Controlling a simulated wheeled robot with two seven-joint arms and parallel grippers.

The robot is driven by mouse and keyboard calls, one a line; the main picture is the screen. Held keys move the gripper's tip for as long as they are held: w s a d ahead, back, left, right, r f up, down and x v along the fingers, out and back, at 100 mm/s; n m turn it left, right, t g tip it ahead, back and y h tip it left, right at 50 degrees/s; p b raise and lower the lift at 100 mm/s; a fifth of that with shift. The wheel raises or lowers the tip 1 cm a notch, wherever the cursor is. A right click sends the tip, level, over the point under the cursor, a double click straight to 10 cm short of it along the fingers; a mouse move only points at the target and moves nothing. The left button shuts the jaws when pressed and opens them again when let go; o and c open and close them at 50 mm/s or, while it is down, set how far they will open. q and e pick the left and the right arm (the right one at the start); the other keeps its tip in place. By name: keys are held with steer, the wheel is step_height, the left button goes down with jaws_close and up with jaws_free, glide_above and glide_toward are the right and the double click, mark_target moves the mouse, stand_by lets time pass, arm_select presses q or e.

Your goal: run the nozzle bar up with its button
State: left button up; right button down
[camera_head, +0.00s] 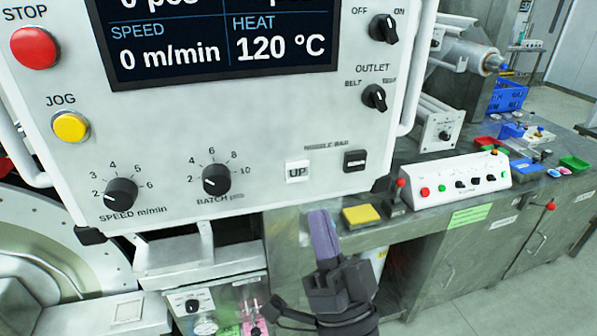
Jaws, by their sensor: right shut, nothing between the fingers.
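The white UP button (298,171) sits low on the right half of the grey control panel (250,110). A black button (355,160) is to its right under a small label that I cannot read clearly. My right gripper (320,218) is shut and empty, its purple fingers pointing up. In the picture its tips are below and slightly right of the UP button, apart from it. The nozzle bar cannot be made out. My left gripper is not in view.
The panel also carries the red STOP button (34,47), the yellow JOG button (70,126), two dials below and two switches at right. A yellow pad (360,215) and a white control box (458,183) stand on the bench behind. A dark corner foot (381,185) juts from the panel.

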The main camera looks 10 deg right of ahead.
mark_target(297, 171)
steer(key=w+b, duration=0.1)
steer(key=w, duration=0.6)
steer(key=shift+a, duration=0.1)
steer(key=shift+s, duration=0.1)
stand_by(0.4)
stand_by(1.0)
steer(key=shift+b, duration=0.3)
steer(key=shift+w, duration=0.45)
